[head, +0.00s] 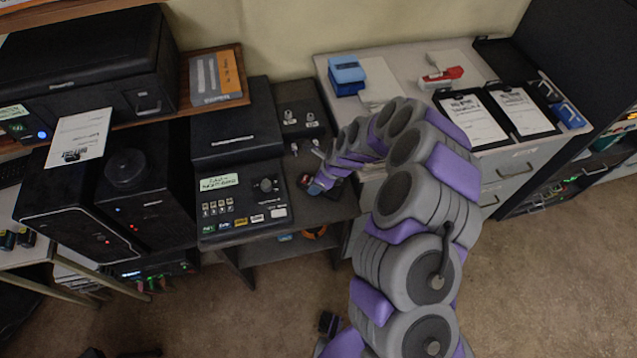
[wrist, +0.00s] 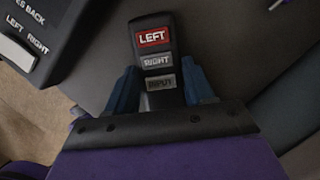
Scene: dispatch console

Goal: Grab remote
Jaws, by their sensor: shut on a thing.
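The remote (wrist: 156,62) is a small dark handset with a red LEFT label, a grey RIGHT label and a grey INPUT label. In the wrist view it sits between the two blue fingers of my gripper (wrist: 160,88), which is shut on it. Its lower end is hidden behind the gripper's dark front edge. In the head view my gripper (head: 322,184) is low over the dark desk, just right of the console with the keypad; the remote is mostly hidden there by my arm.
The black console (head: 240,205) stands left of my gripper. A dark unit with knobs (head: 300,115) is behind it. A grey cabinet (head: 500,170) at the right carries clipboards (head: 475,118), a red stapler (head: 441,75) and a blue box (head: 346,72). The desk's front edge is close.

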